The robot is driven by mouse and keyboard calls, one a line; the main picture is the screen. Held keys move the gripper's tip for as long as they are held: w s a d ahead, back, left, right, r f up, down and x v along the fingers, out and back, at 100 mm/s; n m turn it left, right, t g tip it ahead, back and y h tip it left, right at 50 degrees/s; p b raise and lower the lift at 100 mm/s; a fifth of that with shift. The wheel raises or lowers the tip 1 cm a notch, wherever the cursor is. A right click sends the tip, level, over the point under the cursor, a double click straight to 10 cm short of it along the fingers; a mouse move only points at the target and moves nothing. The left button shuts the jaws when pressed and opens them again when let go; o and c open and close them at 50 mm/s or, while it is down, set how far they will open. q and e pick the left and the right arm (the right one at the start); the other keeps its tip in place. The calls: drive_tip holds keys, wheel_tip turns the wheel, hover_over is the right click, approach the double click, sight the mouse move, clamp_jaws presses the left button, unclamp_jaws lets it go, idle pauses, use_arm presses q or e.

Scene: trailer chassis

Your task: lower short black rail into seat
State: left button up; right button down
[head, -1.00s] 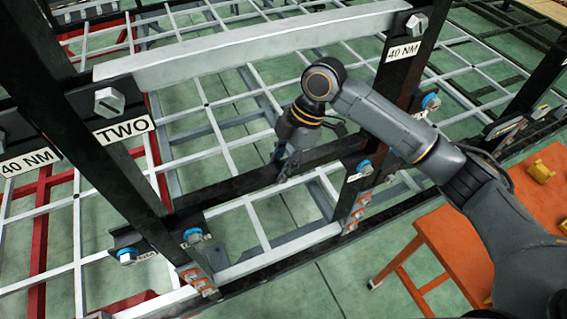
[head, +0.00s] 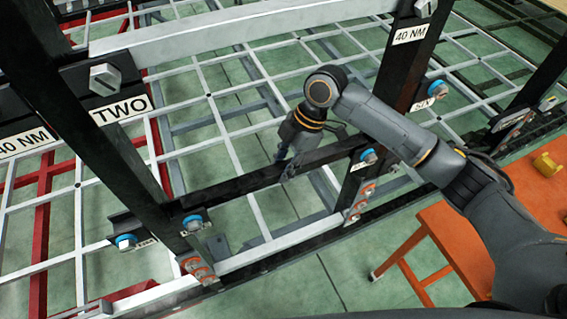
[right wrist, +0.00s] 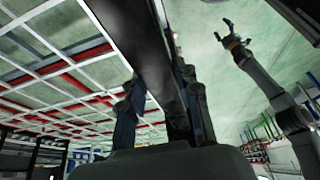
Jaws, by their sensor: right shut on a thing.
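The short black rail (head: 235,185) lies across the gap between two black uprights in the head view. My right gripper (head: 286,163) is shut on it near its middle. In the right wrist view the rail (right wrist: 140,45) runs between the gripper's fingers (right wrist: 160,112). Its left end is by the left bracket with blue-ringed bolts (head: 192,223). Its right end is by the right bracket and bolt (head: 368,156). I cannot tell whether the ends touch the seat. My left gripper (right wrist: 230,40) shows open and empty in the right wrist view, away from the rail.
A pale crossbeam (head: 240,27) spans the uprights above the rail. A leaning black post (head: 95,130) stands at left, near the "TWO" label (head: 121,110). An orange table (head: 450,235) stands at right. A white grid frame lies behind.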

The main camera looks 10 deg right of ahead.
drive_tip(key=shift+f, duration=0.2)
idle(0.3)
drive_tip(key=c, duration=0.9)
unclamp_jaws()
drive_tip(key=shift+o, duration=0.2)
drive_tip(key=shift+f, duration=0.1)
drive_tip(key=v, duration=0.7)
drive_tip(key=shift+d+r, duration=0.1)
drive_tip(key=shift+r, duration=0.25)
